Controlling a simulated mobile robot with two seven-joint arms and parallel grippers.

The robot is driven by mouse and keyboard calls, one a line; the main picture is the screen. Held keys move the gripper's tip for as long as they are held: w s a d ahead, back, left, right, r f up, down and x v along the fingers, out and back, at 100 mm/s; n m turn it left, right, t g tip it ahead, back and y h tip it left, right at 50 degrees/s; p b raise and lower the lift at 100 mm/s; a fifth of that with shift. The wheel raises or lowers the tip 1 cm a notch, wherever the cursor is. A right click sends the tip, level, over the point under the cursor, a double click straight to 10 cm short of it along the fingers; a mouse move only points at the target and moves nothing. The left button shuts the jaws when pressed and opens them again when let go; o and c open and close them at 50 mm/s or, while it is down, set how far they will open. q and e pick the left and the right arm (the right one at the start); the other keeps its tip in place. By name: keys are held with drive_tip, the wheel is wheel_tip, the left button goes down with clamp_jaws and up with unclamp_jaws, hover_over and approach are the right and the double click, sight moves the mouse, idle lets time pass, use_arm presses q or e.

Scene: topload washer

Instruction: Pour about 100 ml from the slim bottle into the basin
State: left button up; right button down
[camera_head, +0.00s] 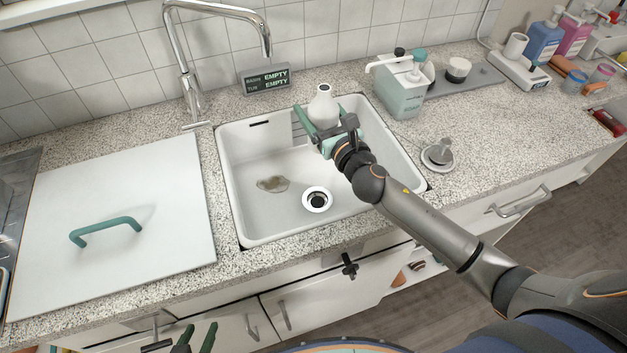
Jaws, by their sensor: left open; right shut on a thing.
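My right gripper (328,133) is shut on a white slim bottle (323,106) and holds it over the back right part of the white basin (232,165). The bottle looks roughly upright, with its narrow neck at the top; its lower part is hidden behind the gripper. A brownish wet-looking patch (272,184) lies on the basin floor, left of the round drain (317,200). No stream from the bottle is visible. My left gripper (195,340) is open and empty at the bottom edge, in front of the counter, only partly in view.
A small display (264,79) behind the basin reads EMPTY on both lines. A chrome tap (190,80) stands at the back left. A white lid with a green handle (107,232) covers the left counter. A pump dispenser (402,88) and grey stopper (438,154) stand right of the basin.

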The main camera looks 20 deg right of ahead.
drive_tip(key=shift+r, duration=0.15)
wheel_tip(320, 180, up, 2)
drive_tip(key=shift+r+p, duration=0.1)
drive_tip(key=shift+p, duration=1.1)
drive_tip(key=shift+r+p, duration=0.45)
drive_tip(key=shift+r, duration=0.4)
